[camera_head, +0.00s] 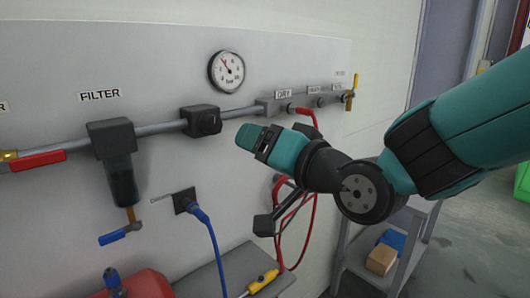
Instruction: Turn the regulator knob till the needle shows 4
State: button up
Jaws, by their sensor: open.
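The regulator (194,120) is a black block on the grey pipe, with its dark knob (210,122) facing out to the right. Above it is a round white pressure gauge (231,76) with a black rim. Its needle points up and left from the middle; the numbers are too small to read surely. My gripper (254,140), teal and black at the end of my arm, is open, to the right of the knob and slightly lower. Nothing shows between its jaws, and it looks apart from the knob. The fingertips are hard to make out.
Left are a filter (113,141) and a red-handled valve (39,160). Right is a manifold (273,105) with red hoses. A blue cable (207,232) hangs below. A dark bar with a block (264,225) shows under my gripper. A shelf with boxes (381,259) stands lower right.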

jog(key=shift+v, duration=1.2)
jog(key=shift+w+d, duration=0.15)
dwell(2.2)
